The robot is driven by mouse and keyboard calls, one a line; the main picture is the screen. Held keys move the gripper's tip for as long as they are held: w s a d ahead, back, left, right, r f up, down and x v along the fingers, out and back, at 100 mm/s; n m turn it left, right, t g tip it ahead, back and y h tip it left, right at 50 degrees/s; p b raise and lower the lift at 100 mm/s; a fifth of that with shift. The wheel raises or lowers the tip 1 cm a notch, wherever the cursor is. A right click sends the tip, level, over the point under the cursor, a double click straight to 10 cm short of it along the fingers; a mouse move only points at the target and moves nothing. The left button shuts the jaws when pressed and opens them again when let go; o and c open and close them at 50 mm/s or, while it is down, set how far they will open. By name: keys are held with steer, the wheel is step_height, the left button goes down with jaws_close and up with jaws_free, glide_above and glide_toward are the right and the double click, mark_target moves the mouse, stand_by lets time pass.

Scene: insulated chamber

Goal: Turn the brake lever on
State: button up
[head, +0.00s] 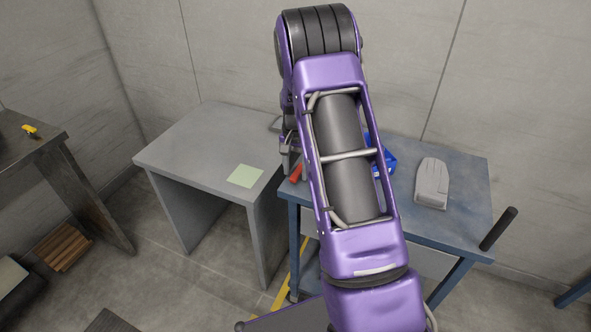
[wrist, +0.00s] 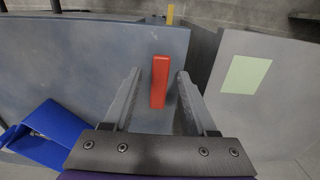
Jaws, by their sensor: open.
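A red bar (wrist: 160,80), which looks like the brake lever, is on the blue table (wrist: 95,45). In the wrist view it shows between my two fingers, with a gap on both sides. My gripper (wrist: 158,76) is open and empty, with its fingers pointing toward the table. In the head view, the red bar (head: 296,173) shows just below my gripper (head: 289,160), near the left edge of the blue table (head: 450,220). My arm hides part of the table there. I cannot tell how the lever is mounted.
A blue object (wrist: 45,135) lies on the blue table, partly behind my arm in the head view. A grey device (head: 432,183) is further right. A grey table (head: 200,140) with a pale green sheet (head: 245,176) stands at left. A dark bench (head: 30,145) is far left.

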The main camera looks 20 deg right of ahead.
jaws_close()
stand_by(0.3)
stand_by(1.2)
